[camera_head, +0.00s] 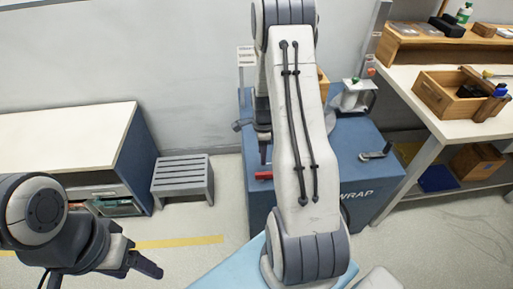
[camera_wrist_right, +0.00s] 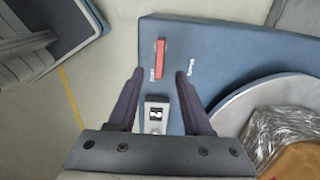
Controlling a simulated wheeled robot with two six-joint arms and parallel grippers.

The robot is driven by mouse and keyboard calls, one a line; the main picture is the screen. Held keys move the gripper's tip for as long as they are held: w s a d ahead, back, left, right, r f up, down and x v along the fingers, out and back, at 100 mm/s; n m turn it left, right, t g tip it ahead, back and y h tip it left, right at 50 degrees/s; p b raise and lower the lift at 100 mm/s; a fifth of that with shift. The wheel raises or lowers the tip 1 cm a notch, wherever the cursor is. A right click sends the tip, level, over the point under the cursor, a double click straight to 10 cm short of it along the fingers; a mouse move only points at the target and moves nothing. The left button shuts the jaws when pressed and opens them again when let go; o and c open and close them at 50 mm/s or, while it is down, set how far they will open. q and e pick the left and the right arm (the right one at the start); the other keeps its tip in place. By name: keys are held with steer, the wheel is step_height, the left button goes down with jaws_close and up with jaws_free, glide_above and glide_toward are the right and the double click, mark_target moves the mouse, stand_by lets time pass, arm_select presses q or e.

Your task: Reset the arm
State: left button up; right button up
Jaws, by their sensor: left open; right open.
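My right arm (camera_head: 305,140) rises through the middle of the head view, bent upward, and hides part of the scene behind it. My left gripper (camera_head: 100,274) is open and empty at the lower left, partly cut off by the frame edge.
A white-topped cabinet (camera_head: 65,138) and a grey step stool (camera_head: 182,178) stand at the left. A workbench (camera_head: 425,98) with a wooden tray stands at the right. A plastic-wrapped box (camera_wrist_right: 285,145) sits on the machine's round turntable (camera_wrist_right: 262,92). Floor in front is clear.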

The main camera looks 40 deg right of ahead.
steer(key=shift+a, duration=0.1)
steer(key=s+a+r+n+p, duration=0.1)
steer(key=a+r+n, duration=0.7)
steer(key=a, duration=0.4)
steer(key=s+a+r+n+p, duration=0.2)
steer(key=a+r+n, duration=0.65)
steer(key=a, duration=0.35)
arm_select(q)
step_height(320, 180, up, 4)
steer(key=shift+r+p, duration=0.25)
steer(key=shift+p, duration=0.55)
steer(key=shift+c, duration=0.3)
arm_select(e)
steer(key=s+a+r+n, duration=0.4)
steer(key=s+a+n, duration=0.1)
steer(key=s+n, duration=0.2)
steer(key=s+a+r+n+y, duration=0.1)
steer(key=s+a+r+n, duration=0.3)
steer(key=s+n, duration=0.4)
steer(key=s, duration=0.2)
steer(key=shift+s+a, duration=0.3)
steer(key=shift+a, duration=0.1)
